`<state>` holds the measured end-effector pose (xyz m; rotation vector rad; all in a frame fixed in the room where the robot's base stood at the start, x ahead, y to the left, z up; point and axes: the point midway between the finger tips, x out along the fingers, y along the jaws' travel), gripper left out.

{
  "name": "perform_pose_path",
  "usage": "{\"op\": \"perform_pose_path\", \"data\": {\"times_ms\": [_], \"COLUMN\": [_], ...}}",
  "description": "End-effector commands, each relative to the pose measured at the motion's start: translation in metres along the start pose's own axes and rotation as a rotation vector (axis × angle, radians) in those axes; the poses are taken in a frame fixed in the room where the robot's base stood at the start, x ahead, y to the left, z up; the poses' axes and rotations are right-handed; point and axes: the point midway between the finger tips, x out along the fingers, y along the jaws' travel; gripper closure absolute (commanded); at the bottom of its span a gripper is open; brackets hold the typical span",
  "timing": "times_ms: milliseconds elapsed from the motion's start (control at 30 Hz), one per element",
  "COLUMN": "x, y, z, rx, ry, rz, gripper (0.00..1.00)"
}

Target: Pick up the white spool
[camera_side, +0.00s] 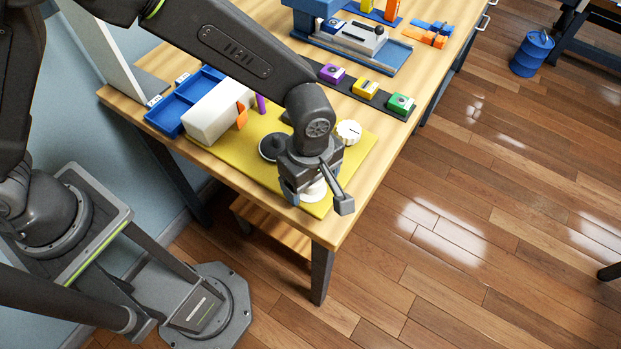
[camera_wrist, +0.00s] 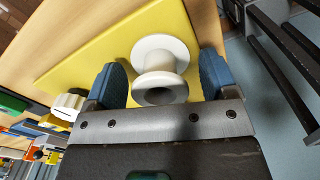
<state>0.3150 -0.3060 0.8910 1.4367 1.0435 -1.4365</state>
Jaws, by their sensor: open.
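The white spool (camera_wrist: 160,70) stands on the yellow mat (camera_wrist: 95,62), close to one corner. In the wrist view it lies between the two blue fingertips of my gripper (camera_wrist: 160,88), with a gap showing on each side. My gripper is open. In the side view my gripper (camera_side: 312,190) is low over the near corner of the mat (camera_side: 240,158). There the spool (camera_side: 314,190) is mostly hidden behind the gripper, and only a small white part shows.
A white ribbed knob (camera_side: 349,132) and a dark round piece (camera_side: 272,148) are close to my gripper on the mat. A white block (camera_side: 218,110) and a blue tray (camera_side: 170,115) stand at the left. The table's front edge is close by.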

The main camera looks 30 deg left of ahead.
Motion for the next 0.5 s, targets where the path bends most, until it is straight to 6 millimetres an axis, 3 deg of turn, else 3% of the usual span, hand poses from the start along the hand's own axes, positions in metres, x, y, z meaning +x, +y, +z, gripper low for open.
{"op": "perform_pose_path", "data": {"times_ms": [67, 500], "x": [-0.0003, -0.0007], "y": [-0.0001, -0.0001], "z": [0.0, 0.0], "rx": [0.0, 0.0], "ry": [0.0, 0.0], "rz": [0.0, 0.0], "gripper": [0.21, 0.63]}}
